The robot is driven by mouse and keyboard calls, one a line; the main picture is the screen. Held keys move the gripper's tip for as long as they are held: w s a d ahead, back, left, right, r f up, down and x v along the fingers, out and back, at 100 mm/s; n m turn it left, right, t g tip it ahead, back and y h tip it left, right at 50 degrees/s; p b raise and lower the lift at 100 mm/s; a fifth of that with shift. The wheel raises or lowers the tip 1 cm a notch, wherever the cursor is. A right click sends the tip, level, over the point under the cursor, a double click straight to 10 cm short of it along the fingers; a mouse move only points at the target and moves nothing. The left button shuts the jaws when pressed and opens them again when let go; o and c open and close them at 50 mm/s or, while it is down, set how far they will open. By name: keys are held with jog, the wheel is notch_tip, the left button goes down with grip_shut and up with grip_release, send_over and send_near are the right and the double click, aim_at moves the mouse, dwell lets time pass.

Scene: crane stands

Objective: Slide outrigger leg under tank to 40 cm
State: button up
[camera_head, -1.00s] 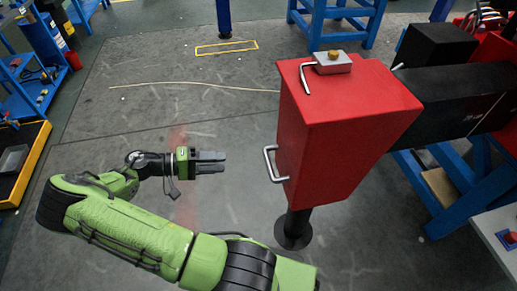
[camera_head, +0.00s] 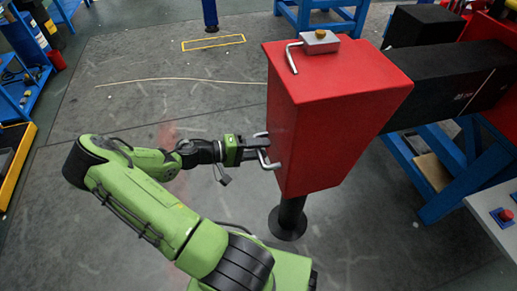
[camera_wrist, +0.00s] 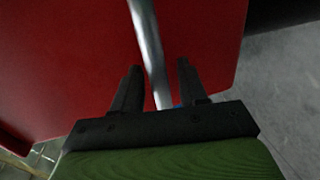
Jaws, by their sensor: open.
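The outrigger leg's red box end (camera_head: 330,110) stands on a black foot (camera_head: 288,222) on the floor. A black beam (camera_head: 440,88) runs from the box to the right, with a white line and small unreadable marks on it. A metal bar handle (camera_head: 266,165) is on the box's left face. My gripper (camera_head: 262,148) is at this handle, open. In the wrist view the open fingers (camera_wrist: 158,68) stand on either side of the handle bar (camera_wrist: 147,35), in front of the red face. Contact cannot be told. I cannot make out a tank.
Blue stands (camera_head: 465,180) are below the beam. A pale cable (camera_head: 180,80) lies on the floor. The floor left of the box is mostly clear.

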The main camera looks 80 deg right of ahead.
jog(key=shift+c, duration=0.2)
grip_shut()
jog(key=v, duration=0.3)
jog(key=shift+w+a+f, duration=0.2)
jog(key=shift+w+f, duration=0.1)
jog(key=shift+w, duration=0.05)
jog(key=shift+c, duration=1)
grip_release()
jog(key=shift+o, duration=1.2)
jog(key=shift+s+d, duration=0.25)
